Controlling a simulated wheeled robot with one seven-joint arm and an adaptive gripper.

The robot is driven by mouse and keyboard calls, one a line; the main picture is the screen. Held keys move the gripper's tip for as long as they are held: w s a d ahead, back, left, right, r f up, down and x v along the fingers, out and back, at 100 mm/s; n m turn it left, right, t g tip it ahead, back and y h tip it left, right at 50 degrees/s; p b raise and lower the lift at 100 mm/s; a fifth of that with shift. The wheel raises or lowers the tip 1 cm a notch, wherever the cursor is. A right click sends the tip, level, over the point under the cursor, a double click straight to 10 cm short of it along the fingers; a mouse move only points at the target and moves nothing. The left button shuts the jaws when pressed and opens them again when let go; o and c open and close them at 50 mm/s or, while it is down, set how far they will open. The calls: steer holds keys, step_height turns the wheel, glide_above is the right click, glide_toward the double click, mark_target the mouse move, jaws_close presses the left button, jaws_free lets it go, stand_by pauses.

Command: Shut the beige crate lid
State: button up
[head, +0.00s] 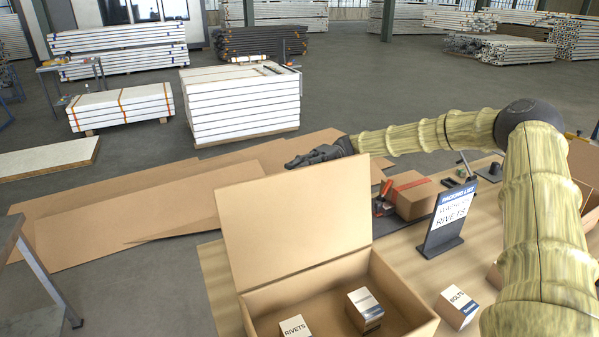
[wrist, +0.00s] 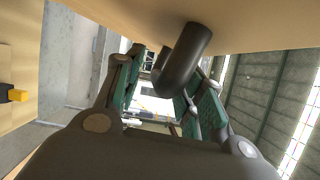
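The beige crate (head: 403,293) stands open on the table at the bottom centre of the head view. Its lid (head: 295,220) is raised, roughly upright and leaning back. My gripper (head: 304,158) is behind the lid's top edge, its fingers pointing left. In the wrist view my gripper (wrist: 163,80) has its two fingers apart. A dark cylinder (wrist: 185,55) projects from a beige surface (wrist: 240,20), which looks like the lid. The cylinder reaches between or just in front of the fingers; contact cannot be told.
White boxes labelled rivets (head: 296,327) and another box (head: 364,305) lie inside the crate. A bolts box (head: 457,305), a sign stand (head: 445,222) and a taped carton (head: 410,197) stand to the right. Flat cardboard sheets (head: 120,225) lie on the floor behind.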

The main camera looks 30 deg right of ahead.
steer(key=shift+a+r, duration=0.15)
steer(key=shift+a, duration=0.5)
steer(key=c, duration=0.6)
steer(key=shift+s, duration=0.1)
jaws_close()
steer(key=shift+d, duration=0.15)
